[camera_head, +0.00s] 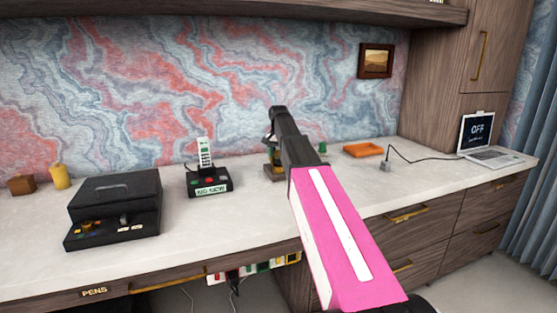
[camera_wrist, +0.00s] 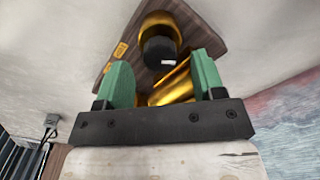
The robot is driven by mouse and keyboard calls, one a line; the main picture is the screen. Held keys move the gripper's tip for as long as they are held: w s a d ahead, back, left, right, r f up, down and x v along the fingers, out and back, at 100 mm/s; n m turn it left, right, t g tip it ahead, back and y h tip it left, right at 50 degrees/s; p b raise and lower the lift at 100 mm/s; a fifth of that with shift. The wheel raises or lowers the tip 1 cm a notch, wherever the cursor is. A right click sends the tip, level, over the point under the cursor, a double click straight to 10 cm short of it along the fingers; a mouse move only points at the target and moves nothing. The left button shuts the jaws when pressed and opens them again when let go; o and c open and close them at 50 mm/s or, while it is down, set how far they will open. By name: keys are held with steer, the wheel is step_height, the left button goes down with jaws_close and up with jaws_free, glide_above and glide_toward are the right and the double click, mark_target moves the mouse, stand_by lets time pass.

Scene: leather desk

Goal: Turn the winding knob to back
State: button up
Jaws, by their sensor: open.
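A device with a brown wooden base (camera_head: 274,174) and gold parts stands on the desk, mostly hidden behind my arm in the head view. In the wrist view its wooden base (camera_wrist: 205,22) carries two small yellow labels, too small to read. A black round knob-like part (camera_wrist: 157,50) with a small white mark sits on a gold cylinder (camera_wrist: 160,22). I cannot tell for sure that it is the winding knob. My gripper (camera_wrist: 160,72) is open, its green fingers apart on either side of the view below the black part. Other gold parts (camera_wrist: 172,88) show between the fingers.
The pale desk top (camera_head: 250,215) holds a black box (camera_head: 115,200) and a black phone-like stand (camera_head: 208,183) at left. An orange tray (camera_head: 362,150), a cable plug (camera_head: 385,166) and a laptop (camera_head: 478,138) marked OFF lie at right. A shelf overhangs the back.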

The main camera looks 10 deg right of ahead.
steer(key=shift+f, duration=1.2)
steer(key=c, duration=0.9)
steer(key=shift+c, duration=0.2)
